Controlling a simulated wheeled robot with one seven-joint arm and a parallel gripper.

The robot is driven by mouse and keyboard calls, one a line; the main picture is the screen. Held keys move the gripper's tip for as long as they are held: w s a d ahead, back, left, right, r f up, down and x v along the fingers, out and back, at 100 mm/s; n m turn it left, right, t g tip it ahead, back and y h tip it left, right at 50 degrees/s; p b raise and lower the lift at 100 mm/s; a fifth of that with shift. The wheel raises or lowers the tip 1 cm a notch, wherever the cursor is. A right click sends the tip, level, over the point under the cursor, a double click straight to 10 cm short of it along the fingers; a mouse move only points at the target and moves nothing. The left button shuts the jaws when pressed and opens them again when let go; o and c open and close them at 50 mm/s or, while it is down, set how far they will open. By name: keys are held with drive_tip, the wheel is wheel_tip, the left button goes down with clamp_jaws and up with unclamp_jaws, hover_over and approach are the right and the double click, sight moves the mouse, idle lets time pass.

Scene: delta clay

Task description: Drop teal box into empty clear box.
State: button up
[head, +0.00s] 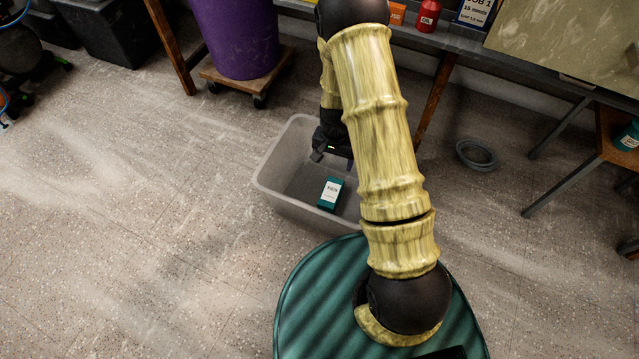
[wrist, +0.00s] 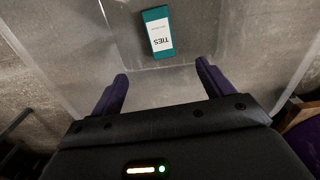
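The teal box (head: 330,192), with a white label, lies inside the clear box (head: 268,180) on its floor. In the wrist view the teal box (wrist: 157,32) shows its label reading "TIES", and it lies beyond my fingertips. The clear box's floor (wrist: 190,50) and walls surround it, and nothing else shows inside. My gripper (wrist: 161,80) is open, with its two purple fingers apart and nothing between them. In the head view my gripper (head: 322,155) is over the clear box, and my arm hides part of the box's right side.
A purple bin (head: 235,35) stands on a wheeled wooden dolly behind the clear box. A grey ring (head: 477,155) lies on the floor to the right. A bench with a red can (head: 428,16) is at the back.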

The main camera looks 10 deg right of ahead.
wheel_tip(320, 180, up, 17)
drive_tip(key=p, duration=0.9)
drive_tip(key=shift+r+p, duration=0.2)
drive_tip(key=shift+p, duration=0.1)
drive_tip(key=s+r+n+t+p, duration=0.1)
drive_tip(key=s+r+n+p, duration=0.35)
drive_tip(key=r, duration=0.95)
drive_tip(key=s+r+n+t+p, duration=0.2)
drive_tip(key=s+r+p, duration=0.4)
drive_tip(key=s+r, duration=0.55)
wheel_tip(320, 180, up, 39)
drive_tip(key=w+p, duration=0.1)
drive_tip(key=p, duration=3.6)
drive_tip(key=shift+w+f, duration=0.2)
drive_tip(key=shift+w, duration=0.1)
